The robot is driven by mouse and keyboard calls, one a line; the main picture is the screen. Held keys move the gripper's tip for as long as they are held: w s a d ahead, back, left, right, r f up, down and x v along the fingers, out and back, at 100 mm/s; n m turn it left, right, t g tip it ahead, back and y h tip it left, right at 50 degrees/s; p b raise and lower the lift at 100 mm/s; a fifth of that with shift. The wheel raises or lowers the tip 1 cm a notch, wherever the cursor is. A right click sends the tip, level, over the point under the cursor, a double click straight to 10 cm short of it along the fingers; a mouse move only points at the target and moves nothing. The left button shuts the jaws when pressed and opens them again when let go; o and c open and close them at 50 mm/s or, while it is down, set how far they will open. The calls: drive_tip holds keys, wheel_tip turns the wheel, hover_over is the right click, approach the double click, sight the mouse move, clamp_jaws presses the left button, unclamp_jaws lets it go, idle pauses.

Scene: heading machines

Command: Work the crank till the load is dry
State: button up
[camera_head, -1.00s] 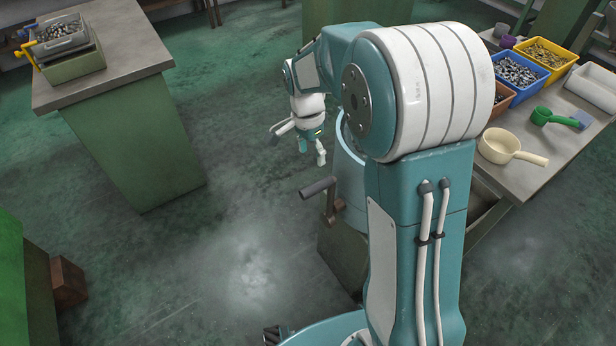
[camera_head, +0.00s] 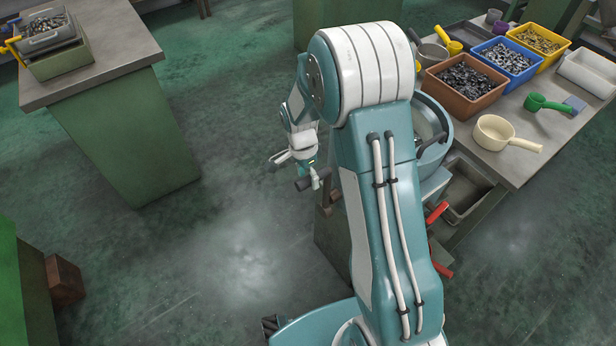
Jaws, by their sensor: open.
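The crank's dark handle (camera_head: 303,184) sticks out to the left from its brown crank arm (camera_head: 332,199), on the side of a machine at the middle of the view. The machine has a round teal tub (camera_head: 438,150), half hidden behind my arm; its load cannot be made out. My gripper (camera_head: 295,170) is open and right at the crank handle. One finger overlaps the handle in the picture and the other is up to its left. I cannot tell whether the handle lies between the fingers or touches them.
The bench (camera_head: 530,165) at right carries a brown bin (camera_head: 466,87), a blue bin (camera_head: 508,62), a yellow bin (camera_head: 540,42) and a cream pan (camera_head: 493,132). Red-handled parts (camera_head: 440,265) show beside the machine. A green cabinet (camera_head: 125,140) stands at left. Floor left of the crank is clear.

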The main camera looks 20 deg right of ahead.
drive_tip(key=shift+d+f, duration=0.1)
drive_tip(key=shift+f, duration=0.05)
clamp_jaws()
drive_tip(key=shift+s, duration=0.1)
